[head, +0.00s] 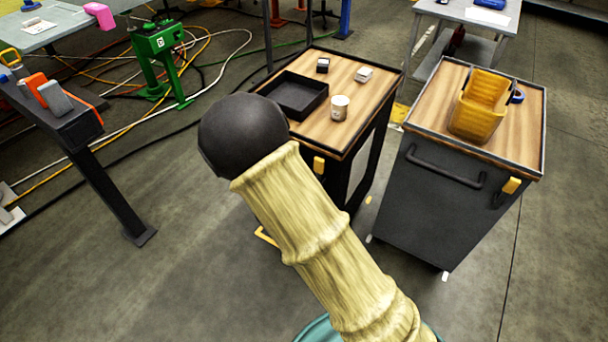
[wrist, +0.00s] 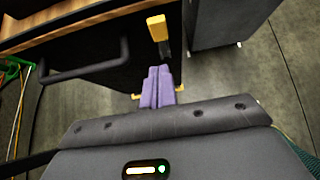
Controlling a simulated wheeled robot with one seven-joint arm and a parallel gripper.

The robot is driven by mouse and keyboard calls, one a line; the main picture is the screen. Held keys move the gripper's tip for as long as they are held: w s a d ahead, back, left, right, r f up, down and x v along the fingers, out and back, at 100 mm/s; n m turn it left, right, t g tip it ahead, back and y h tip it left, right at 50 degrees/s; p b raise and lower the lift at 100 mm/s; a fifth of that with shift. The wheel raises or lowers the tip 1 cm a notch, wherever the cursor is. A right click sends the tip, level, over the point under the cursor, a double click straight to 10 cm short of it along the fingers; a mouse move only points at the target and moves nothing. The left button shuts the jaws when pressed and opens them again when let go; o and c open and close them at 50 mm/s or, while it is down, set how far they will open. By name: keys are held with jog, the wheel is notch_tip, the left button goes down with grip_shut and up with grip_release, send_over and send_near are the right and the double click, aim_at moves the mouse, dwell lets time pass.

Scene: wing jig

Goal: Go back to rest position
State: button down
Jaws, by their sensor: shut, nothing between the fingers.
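My gripper (wrist: 158,88) shows in the wrist view with its two purple fingers pressed together and nothing between them. It points toward the dark side of a wood-topped cart, near a black handle (wrist: 85,62) and a yellow latch (wrist: 157,30). In the head view my arm, with a pale ribbed sleeve and a dark rounded end, rises across the middle. My gripper is not visible in that view.
A wood-topped cart (head: 366,70) holds a black tray (head: 294,95), a white cup (head: 340,107) and small boxes. A second cart (head: 430,205) at right carries a yellow bin (head: 479,105). A dark bench (head: 75,130) and a green stand (head: 158,45) are at left. Cables cross the floor.

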jog(key=shift+v, duration=1)
jog(key=shift+d+f, duration=0.1)
jog(key=shift+s, duration=0.1)
jog(key=s+d+r+m+g+y+p, duration=0.1)
jog(key=s+d+r+m+g+p, duration=0.2)
jog(key=d+m, duration=0.4)
jog(key=s+d+r+m+g, duration=0.3)
jog(key=s+d+r+m, duration=0.1)
jog(key=s+d+m, duration=0.25)
jog(key=s+d+r+m+y+p, duration=0.3)
jog(key=s+r+m, duration=0.5)
jog(key=m, duration=0.8)
jog(key=shift+s+d+y, duration=0.6)
jog(key=shift+s+d, duration=0.5)
